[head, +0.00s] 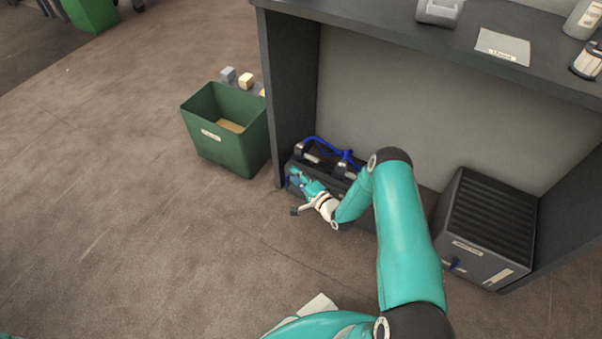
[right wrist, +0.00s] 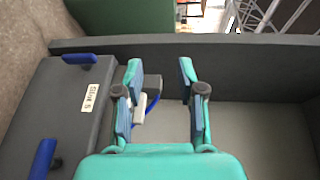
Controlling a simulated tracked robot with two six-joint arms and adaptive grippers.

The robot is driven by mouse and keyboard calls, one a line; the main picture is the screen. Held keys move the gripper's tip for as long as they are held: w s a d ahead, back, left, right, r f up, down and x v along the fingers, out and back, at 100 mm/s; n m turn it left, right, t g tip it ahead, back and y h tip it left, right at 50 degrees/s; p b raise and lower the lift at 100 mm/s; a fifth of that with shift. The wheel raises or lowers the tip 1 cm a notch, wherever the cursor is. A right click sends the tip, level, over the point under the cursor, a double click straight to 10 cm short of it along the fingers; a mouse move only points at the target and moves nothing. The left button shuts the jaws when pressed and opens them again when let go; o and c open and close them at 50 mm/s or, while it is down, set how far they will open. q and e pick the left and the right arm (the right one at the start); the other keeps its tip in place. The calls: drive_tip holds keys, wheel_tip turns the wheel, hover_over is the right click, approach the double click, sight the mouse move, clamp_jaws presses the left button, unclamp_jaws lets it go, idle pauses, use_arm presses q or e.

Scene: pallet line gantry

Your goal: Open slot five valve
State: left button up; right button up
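A dark unit (head: 352,208) stands on the floor under the desk, with blue hoses looped on its top. In the right wrist view, a dark grey panel (right wrist: 70,125) at the left carries a white label reading "Slot 5" (right wrist: 90,97). A blue handle (right wrist: 80,59) sits above the label and another blue handle (right wrist: 43,160) below it. My right gripper (head: 297,182) is at the left front of the unit; in its wrist view (right wrist: 160,68) its fingers are apart with nothing held, to the right of the label. My left gripper is out of view.
A green bin (head: 225,150) stands left of the desk's dark side panel (head: 288,90). A second dark ribbed box (head: 485,235) with a blue handle stands under the desk at right. The floor in front is mostly clear.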

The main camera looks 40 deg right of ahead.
drive_tip(key=s+a+r+p, duration=0.1)
drive_tip(key=s+r+p, duration=0.2)
drive_tip(key=r+p, duration=0.1)
drive_tip(key=shift+s+r+p, duration=0.3)
drive_tip(key=shift+r, duration=0.05)
idle(0.8)
